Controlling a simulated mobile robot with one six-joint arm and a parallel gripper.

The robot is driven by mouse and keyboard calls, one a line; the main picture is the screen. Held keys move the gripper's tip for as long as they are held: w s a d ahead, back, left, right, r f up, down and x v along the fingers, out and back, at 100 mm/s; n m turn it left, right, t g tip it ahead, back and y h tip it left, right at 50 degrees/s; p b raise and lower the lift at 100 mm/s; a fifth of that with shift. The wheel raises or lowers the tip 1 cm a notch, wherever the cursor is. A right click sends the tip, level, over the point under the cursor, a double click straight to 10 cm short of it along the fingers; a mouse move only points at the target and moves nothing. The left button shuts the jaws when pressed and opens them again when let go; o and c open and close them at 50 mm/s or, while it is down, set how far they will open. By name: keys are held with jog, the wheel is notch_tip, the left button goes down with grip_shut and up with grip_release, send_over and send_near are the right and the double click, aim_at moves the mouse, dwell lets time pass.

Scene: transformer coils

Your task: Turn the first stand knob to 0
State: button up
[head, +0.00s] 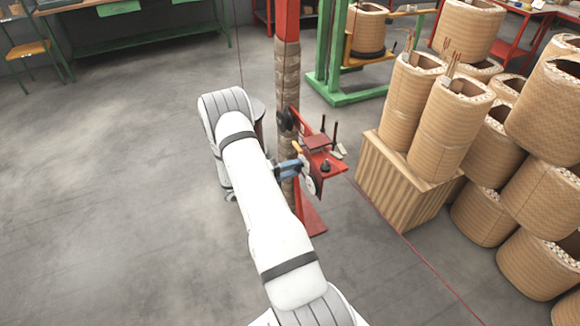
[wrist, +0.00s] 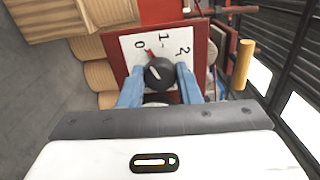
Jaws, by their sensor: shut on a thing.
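The stand knob (wrist: 160,73) is a round black knob with a red pointer, on a white dial plate (wrist: 128,48) marked 0, 1 and 2. The red pointer lies between 0 and 1, nearer to 0. My gripper (wrist: 160,84) has one blue finger on each side of the knob and is shut on it. In the head view my gripper (head: 297,166) reaches the red stand (head: 328,166) at its left side. The edge of the white dial plate (head: 311,183) shows there, but the knob is hidden by my gripper.
A red post (head: 287,70) with a wrapped section stands beside the stand. A wooden crate (head: 400,190) bearing tan coils (head: 447,120) is at the right, with more coils behind. A wooden handle (wrist: 242,65) sticks out right of the dial. The floor at left is clear.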

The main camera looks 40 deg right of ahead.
jog(key=shift+w+r+n+p, duration=0.15)
jog(key=shift+n+p, duration=0.25)
jog(key=shift+n, duration=0.8)
jog(key=o, duration=0.9)
jog(key=shift+o, duration=0.2)
jog(key=b+v, duration=0.1)
jog(key=v, duration=0.6)
jog(key=shift+a, duration=0.4)
